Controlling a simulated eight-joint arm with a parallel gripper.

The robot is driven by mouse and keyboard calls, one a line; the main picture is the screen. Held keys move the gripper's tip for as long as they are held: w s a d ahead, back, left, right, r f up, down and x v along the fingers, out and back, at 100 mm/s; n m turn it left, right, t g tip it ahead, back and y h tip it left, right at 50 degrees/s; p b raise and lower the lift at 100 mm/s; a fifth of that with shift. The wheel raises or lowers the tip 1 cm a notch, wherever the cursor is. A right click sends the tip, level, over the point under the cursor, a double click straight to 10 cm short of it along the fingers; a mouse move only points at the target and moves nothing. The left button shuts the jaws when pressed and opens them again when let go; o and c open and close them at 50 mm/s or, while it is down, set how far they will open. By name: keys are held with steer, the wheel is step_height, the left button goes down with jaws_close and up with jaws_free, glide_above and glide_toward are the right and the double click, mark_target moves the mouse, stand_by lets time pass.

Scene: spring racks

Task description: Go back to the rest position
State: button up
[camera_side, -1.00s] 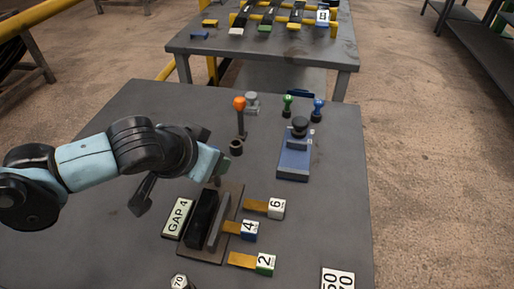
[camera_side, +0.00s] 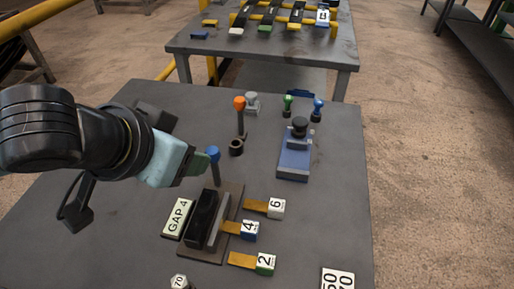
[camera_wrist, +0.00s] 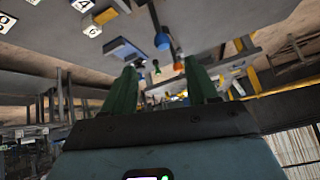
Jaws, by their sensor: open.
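My gripper (camera_side: 205,162) is on the left of the grey table in the side view, above the table. In the wrist view its two green fingers (camera_wrist: 162,88) stand apart with nothing between them. A blue-topped peg (camera_side: 213,155) stands just right of the fingers in the side view, behind a dark block fixture (camera_side: 205,217) with a GAP 4 label (camera_side: 178,217). In the wrist view the blue knob (camera_wrist: 162,41) shows beyond the fingertips. I cannot tell whether a finger touches it.
Tags marked 6 (camera_side: 276,208), 4 (camera_side: 249,230) and 2 (camera_side: 265,264) lie right of the fixture. An orange-topped peg (camera_side: 239,104), a ring (camera_side: 236,147) and a blue device (camera_side: 294,160) stand farther back. The table's right side is mostly clear. Another table (camera_side: 262,45) stands behind.

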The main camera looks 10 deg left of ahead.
steer(key=a+f+n, duration=0.1)
steer(key=a+f, duration=0.1)
steer(key=a, duration=1.1)
steer(key=a+f+n, duration=0.2)
steer(key=a, duration=1.2)
steer(key=shift+w+g+y, duration=0.15)
steer(key=shift+g+y, duration=0.15)
